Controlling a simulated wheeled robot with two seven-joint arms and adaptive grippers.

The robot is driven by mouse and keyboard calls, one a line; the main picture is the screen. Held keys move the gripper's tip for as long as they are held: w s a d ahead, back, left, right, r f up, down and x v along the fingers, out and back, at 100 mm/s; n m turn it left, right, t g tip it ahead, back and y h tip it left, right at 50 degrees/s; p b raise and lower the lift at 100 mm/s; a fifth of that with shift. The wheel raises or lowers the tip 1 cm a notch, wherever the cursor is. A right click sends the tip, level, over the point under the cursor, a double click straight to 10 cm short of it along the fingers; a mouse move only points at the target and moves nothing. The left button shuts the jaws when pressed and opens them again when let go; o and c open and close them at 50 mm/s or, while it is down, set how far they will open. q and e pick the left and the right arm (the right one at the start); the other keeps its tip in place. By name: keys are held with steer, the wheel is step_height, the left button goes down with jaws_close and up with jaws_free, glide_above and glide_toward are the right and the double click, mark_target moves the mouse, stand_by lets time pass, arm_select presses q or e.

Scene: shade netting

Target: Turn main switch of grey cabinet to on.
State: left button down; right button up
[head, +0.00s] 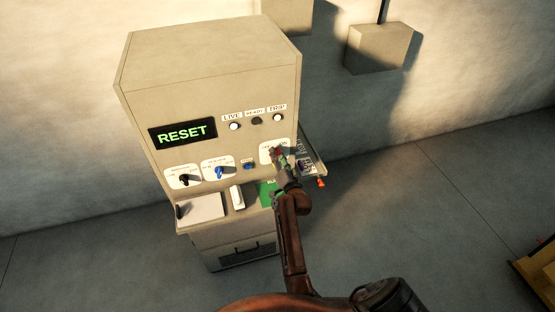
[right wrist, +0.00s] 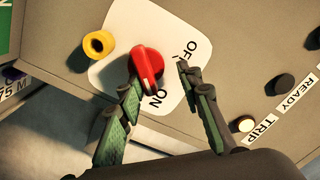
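The grey cabinet (head: 225,95) stands against the wall, its display (head: 183,133) reading RESET. Its main switch is a red knob (right wrist: 148,68) on a white plate (right wrist: 120,25) marked OFF and ON in the right wrist view. The knob's lower end lies close to the ON label; its exact setting is hard to tell. My right gripper (right wrist: 159,70) is open at the plate. One fingertip is right beside the knob, perhaps touching; the other is apart from it, near OFF. In the head view, my right gripper (head: 284,163) partly hides the switch. My left gripper is not in view.
A yellow ring-shaped part (right wrist: 99,44) sits beside the red knob. A black knob (head: 184,180) and a blue knob (head: 219,172) are left on the panel. A shelf juts out below.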

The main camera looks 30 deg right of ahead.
step_height(320, 180, up, 8)
steer(key=shift+a+f, duration=0.15)
steer(key=shift+s, duration=0.1)
steer(key=shift+c, duration=0.8)
steer(key=s+f+n+b, duration=0.1)
steer(key=s+d+f+n+b, duration=0.1)
steer(key=f+n+b, duration=0.1)
steer(key=s+f+n+b, duration=0.1)
steer(key=s+f+b, duration=0.1)
steer(key=shift+d+f+h, duration=0.25)
steer(key=shift+d+h, duration=0.05)
steer(key=shift+c, duration=0.6)
steer(key=s+a+f+n+b, duration=0.3)
steer(key=n, duration=0.2)
steer(key=p+x, duration=0.1)
steer(key=x, duration=0.6)
steer(key=shift+w, duration=0.25)
steer(key=shift+c, duration=0.4)
